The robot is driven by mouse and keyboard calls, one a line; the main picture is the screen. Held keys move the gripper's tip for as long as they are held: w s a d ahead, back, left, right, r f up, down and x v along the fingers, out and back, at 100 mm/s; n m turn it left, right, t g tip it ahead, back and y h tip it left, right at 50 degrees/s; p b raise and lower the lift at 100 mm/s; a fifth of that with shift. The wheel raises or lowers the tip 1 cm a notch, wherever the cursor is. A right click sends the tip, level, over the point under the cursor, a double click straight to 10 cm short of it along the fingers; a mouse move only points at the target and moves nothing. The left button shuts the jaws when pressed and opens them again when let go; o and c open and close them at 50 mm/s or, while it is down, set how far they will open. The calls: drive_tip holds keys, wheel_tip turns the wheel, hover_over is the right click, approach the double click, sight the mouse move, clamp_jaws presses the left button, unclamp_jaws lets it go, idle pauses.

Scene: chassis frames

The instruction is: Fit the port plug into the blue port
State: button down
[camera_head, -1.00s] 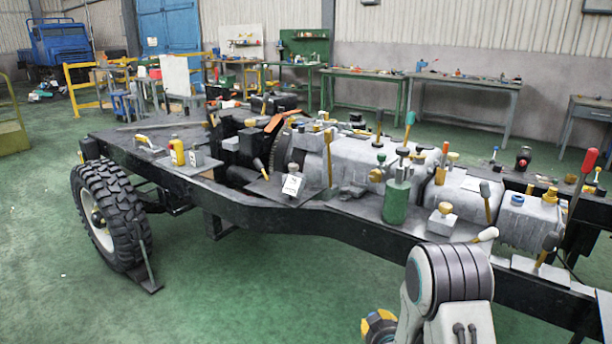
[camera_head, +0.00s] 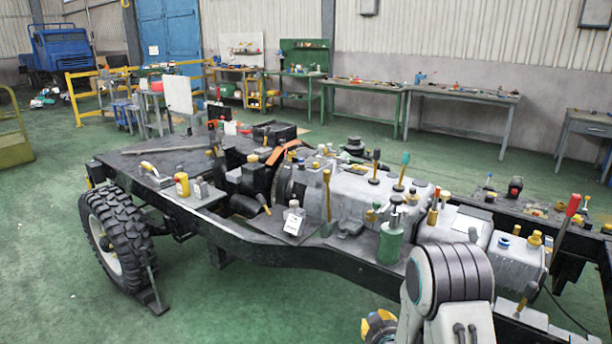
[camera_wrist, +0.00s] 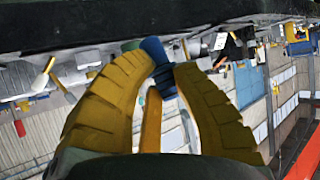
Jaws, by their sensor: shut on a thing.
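In the wrist view, my gripper (camera_wrist: 160,68) has its yellow fingers closed around a small blue piece (camera_wrist: 153,48). This looks like the port plug; its lower part is hidden between the fingers. In the head view, a small blue round fitting (camera_head: 504,242) sits on top of the grey tank at the right end of the chassis. It may be the blue port; it is too small to see whether it is open. My arm stands in front of the chassis at the lower right, and the fingertips cannot be made out there.
The black chassis frame (camera_head: 345,265) crosses the view. A green canister (camera_head: 391,245), upright levers such as a red-handled one (camera_head: 567,215), and a yellow cap (camera_head: 535,238) crowd its right half. Green floor (camera_head: 250,315) is clear in front; workbenches (camera_head: 465,97) line the back wall.

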drive_tip(key=shift+r+p, duration=0.3)
drive_tip(key=shift+r, duration=0.3)
drive_tip(key=shift+d, duration=0.1)
